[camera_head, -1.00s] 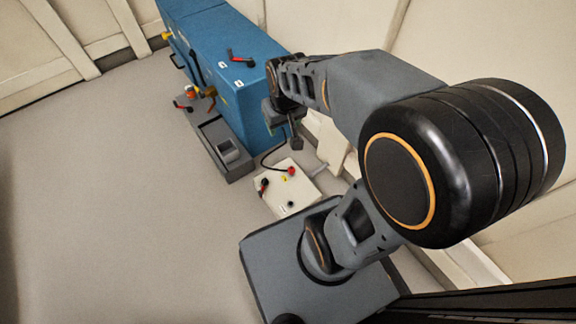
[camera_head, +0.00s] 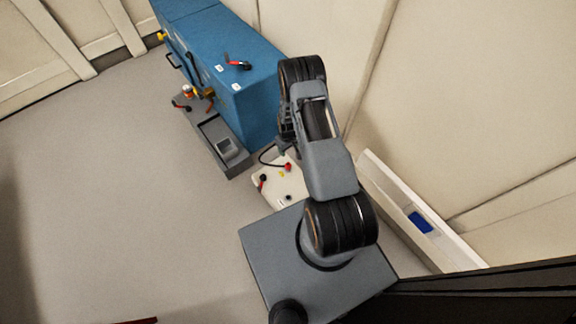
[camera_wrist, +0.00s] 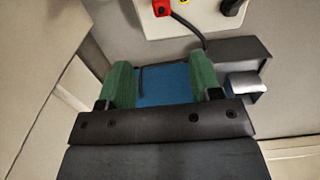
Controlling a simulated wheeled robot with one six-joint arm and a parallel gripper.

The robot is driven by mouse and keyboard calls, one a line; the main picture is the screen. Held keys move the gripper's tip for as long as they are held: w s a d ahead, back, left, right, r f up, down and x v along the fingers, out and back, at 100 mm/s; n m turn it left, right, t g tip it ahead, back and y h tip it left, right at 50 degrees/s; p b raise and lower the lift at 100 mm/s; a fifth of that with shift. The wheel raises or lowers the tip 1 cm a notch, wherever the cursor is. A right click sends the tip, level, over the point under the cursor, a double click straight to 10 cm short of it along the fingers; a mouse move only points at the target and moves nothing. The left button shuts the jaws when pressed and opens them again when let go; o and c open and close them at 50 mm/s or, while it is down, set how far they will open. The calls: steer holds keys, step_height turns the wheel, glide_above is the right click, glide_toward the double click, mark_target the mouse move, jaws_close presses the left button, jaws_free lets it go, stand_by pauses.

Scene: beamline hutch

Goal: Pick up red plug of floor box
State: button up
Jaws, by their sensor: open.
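The white floor box (camera_head: 263,187) sits on the floor beside the blue cabinet, partly behind my arm in the head view. Its red plug (camera_head: 287,167) stands on the top, with a black cable beside it. In the wrist view the red plug (camera_wrist: 161,8) is at the top edge, on the white box face (camera_wrist: 170,27), beside a yellow part and a black plug. My gripper (camera_wrist: 160,62) has its two green fingers apart with nothing between them. The red plug lies beyond the fingertips, not touching them. In the head view my fingers are not clearly visible.
The blue cabinet (camera_head: 250,105) stands behind the box, with a red-and-black item (camera_head: 238,63) on top. A grey tray (camera_head: 240,165) lies along its front. A wall is close on the right, with a low white ledge (camera_head: 400,200). The floor at left is clear.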

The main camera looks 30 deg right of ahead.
steer(key=b, duration=0.3)
glide_toward(288, 164)
step_height(288, 164, down, 5)
steer(key=shift+d+f, duration=0.1)
steer(key=shift+f, duration=0.1)
steer(key=shift+f+b, duration=1.3)
steer(key=shift+f, duration=1.35)
steer(key=shift+r, duration=0.1)
jaws_close()
